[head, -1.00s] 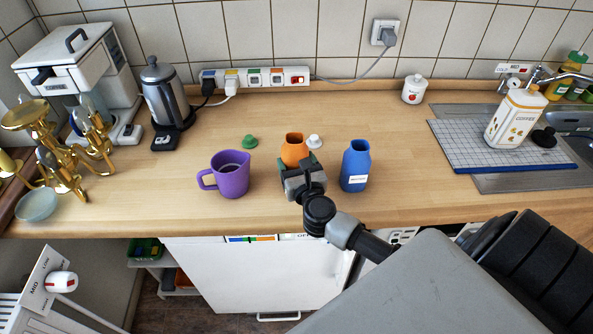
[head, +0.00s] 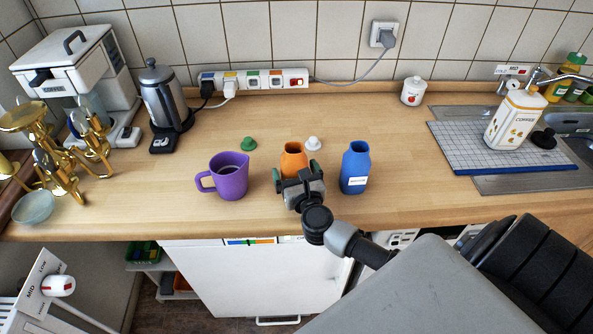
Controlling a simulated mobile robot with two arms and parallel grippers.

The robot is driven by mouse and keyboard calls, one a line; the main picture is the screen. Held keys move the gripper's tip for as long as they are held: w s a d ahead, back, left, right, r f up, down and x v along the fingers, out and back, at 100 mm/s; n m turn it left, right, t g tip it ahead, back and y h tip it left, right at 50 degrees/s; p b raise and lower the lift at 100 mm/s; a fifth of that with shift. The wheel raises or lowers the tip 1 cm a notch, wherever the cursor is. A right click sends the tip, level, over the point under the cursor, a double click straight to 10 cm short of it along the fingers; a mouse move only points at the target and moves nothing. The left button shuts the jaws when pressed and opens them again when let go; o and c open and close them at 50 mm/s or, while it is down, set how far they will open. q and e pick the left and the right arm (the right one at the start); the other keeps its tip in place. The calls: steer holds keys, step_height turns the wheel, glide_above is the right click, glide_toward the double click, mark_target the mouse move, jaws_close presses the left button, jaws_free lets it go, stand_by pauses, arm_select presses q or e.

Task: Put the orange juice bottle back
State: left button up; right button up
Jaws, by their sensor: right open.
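An orange bottle (head: 293,158) stands upright and uncapped on the wooden counter, between the purple jug and the blue bottle. Its lower part is hidden behind my right gripper (head: 296,172). My right gripper is open at the near side of the orange bottle, one finger to its left and one to its right. I cannot tell whether the fingers touch it. A green cap (head: 248,144) and a white cap (head: 313,143) lie on the counter behind. My left gripper is not in view.
A purple jug (head: 230,177) stands to the left of the orange bottle, and an uncapped blue bottle (head: 355,168) close to its right. A white cabinet front (head: 262,283) is below the counter. The counter between the blue bottle and the grey mat (head: 460,157) is clear.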

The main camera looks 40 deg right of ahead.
steer(key=shift+r, duration=0.35)
steer(key=v, duration=0.3)
steer(key=b+v, duration=0.1)
steer(key=v, duration=0.3)
steer(key=b+v, duration=0.1)
steer(key=v, duration=0.3)
steer(key=shift+f, duration=0.3)
steer(key=shift+s+a+r, duration=0.15)
steer(key=shift+s, duration=0.4)
